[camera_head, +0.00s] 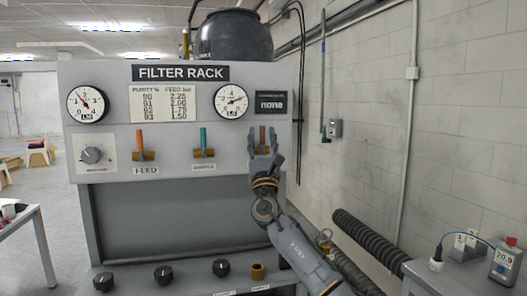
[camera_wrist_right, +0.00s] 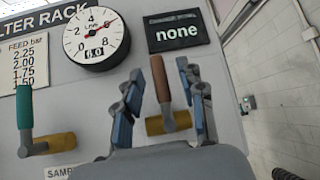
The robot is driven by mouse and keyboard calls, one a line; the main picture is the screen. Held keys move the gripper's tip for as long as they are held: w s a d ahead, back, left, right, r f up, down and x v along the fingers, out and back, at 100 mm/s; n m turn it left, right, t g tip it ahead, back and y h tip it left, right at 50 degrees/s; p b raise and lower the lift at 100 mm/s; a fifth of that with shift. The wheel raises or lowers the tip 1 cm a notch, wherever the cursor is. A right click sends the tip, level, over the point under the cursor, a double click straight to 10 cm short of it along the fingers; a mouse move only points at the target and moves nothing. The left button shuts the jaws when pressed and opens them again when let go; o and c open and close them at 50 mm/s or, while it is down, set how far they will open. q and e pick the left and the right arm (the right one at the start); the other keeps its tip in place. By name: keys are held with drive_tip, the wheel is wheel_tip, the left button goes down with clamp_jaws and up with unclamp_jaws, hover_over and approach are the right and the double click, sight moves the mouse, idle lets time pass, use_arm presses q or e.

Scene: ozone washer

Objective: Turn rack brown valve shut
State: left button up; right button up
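The filter rack (camera_head: 180,72) is a grey panel with a row of lever valves. The brown valve lever (camera_wrist_right: 160,78) stands upright on its brass body (camera_wrist_right: 168,122), below the black "none" display (camera_wrist_right: 178,30). My right gripper (camera_head: 263,138) is open in front of this valve and hides most of it in the head view. In the right wrist view its blue-padded fingers stand on either side of the brown lever, with visible gaps. I cannot tell how deep the fingers reach. My left gripper is not in view.
An orange-lever valve (camera_head: 140,140) and a teal-lever valve (camera_head: 203,140) stand upright to the left. A grey knob (camera_head: 92,155) and two gauges are on the panel. Black knobs (camera_head: 163,272) line the lower ledge. A small table (camera_head: 440,272) with devices stands at right.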

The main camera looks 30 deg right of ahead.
drive_tip(key=v, duration=1.1)
drive_tip(key=shift+s+f, duration=0.15)
drive_tip(key=shift+f, duration=0.1)
